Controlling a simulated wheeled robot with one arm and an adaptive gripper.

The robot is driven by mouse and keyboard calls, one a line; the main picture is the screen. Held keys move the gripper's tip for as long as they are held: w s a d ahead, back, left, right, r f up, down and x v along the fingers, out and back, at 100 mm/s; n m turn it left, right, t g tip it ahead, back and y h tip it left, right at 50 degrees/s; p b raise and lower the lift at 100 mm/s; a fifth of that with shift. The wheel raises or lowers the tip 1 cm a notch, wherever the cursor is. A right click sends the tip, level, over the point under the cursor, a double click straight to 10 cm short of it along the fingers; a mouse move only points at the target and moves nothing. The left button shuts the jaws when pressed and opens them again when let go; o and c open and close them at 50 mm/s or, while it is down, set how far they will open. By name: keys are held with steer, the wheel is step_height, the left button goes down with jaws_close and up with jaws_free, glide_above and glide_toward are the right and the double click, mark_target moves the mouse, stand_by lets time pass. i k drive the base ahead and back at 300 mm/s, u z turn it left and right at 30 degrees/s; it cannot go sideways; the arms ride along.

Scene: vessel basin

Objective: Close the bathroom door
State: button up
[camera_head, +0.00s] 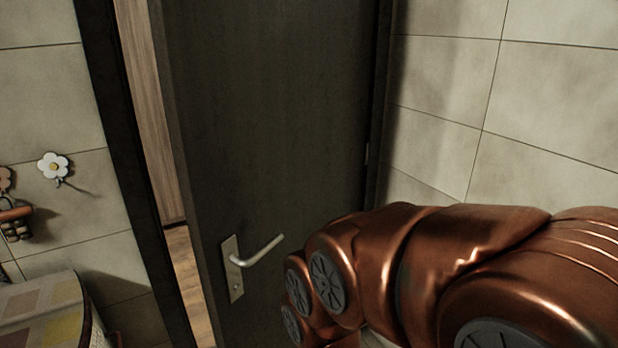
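The dark bathroom door (275,110) stands ajar. A narrow gap shows between its left edge and the dark door frame (128,170), with a wooden floor and a light wood surface visible through it. A silver lever handle (258,252) on a plate sits low on the door near its left edge. My copper-coloured arm reaches in from the lower right, in front of the door's lower right part. My gripper is not visible, and whether it touches the door is hidden.
Tiled walls flank the door on the left (45,110) and right (540,100). A white flower-shaped hook (54,166) is on the left wall. A checkered-top bin or basket (45,312) stands at the lower left, near the door frame.

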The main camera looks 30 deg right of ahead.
mark_target(265, 102)
steer(key=k, duration=1)
steer(key=u, duration=1.45)
steer(key=i, duration=1.1)
steer(key=z, duration=1.3)
